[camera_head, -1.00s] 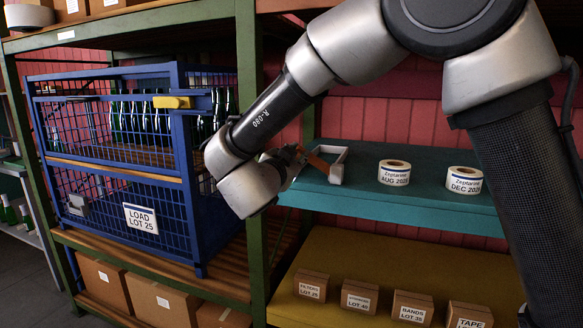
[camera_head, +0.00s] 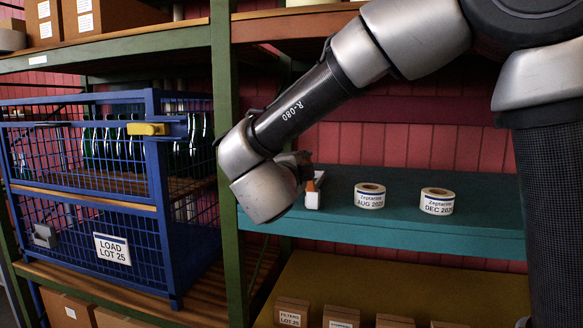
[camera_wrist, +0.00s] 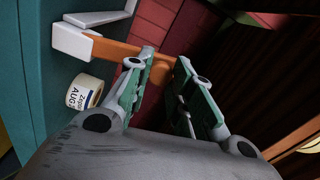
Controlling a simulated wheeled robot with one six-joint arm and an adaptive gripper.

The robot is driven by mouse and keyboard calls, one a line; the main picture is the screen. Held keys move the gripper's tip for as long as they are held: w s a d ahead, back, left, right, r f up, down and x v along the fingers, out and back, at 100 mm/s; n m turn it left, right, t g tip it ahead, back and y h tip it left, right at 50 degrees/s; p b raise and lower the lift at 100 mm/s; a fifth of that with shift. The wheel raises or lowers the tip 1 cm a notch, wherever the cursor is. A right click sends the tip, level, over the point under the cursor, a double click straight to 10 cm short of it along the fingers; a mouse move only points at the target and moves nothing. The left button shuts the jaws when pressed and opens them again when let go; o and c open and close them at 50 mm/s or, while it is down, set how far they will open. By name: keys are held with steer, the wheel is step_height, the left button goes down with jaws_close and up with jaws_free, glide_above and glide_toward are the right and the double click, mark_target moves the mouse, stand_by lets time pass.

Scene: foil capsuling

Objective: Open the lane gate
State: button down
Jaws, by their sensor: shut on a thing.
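The lane gate is an orange bar (camera_wrist: 115,48) joined to a white bracket (camera_wrist: 72,40) at the teal shelf, at the upper left in the wrist view. In the head view its orange part (camera_head: 318,182) and white end (camera_head: 312,200) show just right of my gripper (camera_head: 296,164). In the wrist view my gripper (camera_wrist: 163,72) has its green-padded fingers on either side of the bar's far end, shut on it. In the head view my wrist hides part of the gate and the fingertips.
Two label rolls, AUG (camera_head: 369,196) and DEC (camera_head: 437,201), stand on the teal shelf (camera_head: 400,232) right of the gate. A green post (camera_head: 226,120) and a blue wire cage (camera_head: 160,205) of bottles, with a yellow latch (camera_head: 147,129), are to the left.

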steer(key=shift+s+d+r+m, duration=0.1)
steer(key=shift+s+d+m, duration=0.2)
steer(key=shift+d+m, duration=0.65)
steer(key=c, duration=1.2)
jaws_free()
steer(key=shift+c, duration=0.2)
steer(key=shift+a, duration=0.1)
steer(key=v, duration=1.2)
